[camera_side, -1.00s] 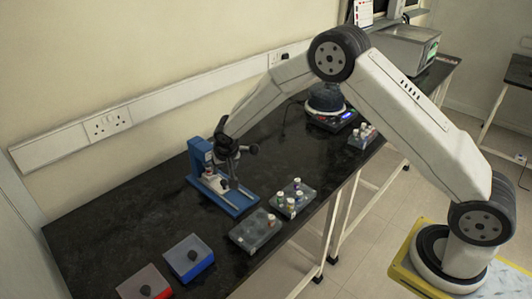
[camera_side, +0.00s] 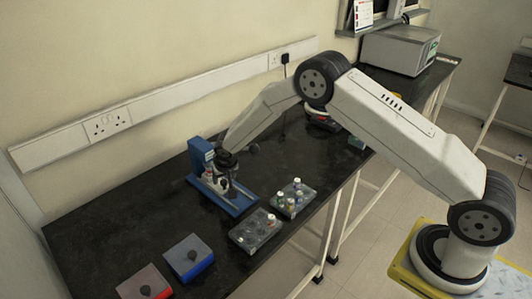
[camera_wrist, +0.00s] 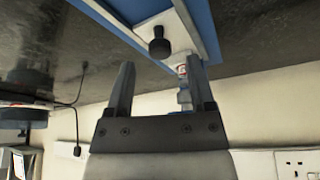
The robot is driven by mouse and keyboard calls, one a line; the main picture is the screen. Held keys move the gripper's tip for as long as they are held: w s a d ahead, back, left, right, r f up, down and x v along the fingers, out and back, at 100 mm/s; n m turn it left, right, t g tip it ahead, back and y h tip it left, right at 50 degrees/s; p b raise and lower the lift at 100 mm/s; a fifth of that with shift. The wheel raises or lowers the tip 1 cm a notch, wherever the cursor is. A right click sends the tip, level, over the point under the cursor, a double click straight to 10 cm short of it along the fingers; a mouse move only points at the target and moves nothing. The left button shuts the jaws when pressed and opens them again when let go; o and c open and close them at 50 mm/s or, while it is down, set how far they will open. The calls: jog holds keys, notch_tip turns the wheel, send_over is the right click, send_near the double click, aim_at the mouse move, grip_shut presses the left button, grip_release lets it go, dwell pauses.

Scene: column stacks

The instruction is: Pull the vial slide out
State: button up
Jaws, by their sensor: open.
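A blue press-like device (camera_side: 202,153) with a flat blue base stands on the black bench near the wall. In the wrist view, a pale slide (camera_wrist: 178,22) lies along the blue base (camera_wrist: 204,22) and carries a black knob (camera_wrist: 159,46). A small vial with a red band (camera_wrist: 183,71) shows beside the right finger. My gripper (camera_wrist: 162,80) is open, with the knob ahead of the gap between its fingers and apart from them. In the side view my gripper (camera_side: 222,185) is low over the device's base and hides part of the slide.
Two grey racks with capped vials (camera_side: 293,198) (camera_side: 256,231) stand right of the device. A blue box (camera_side: 188,258) and a red box (camera_side: 145,284) sit at the front. A grey instrument (camera_side: 400,48) stands at the far end. Bare bench lies left of the device.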

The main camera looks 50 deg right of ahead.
jog(key=shift+x, duration=1.25)
grip_shut()
dwell(0.7)
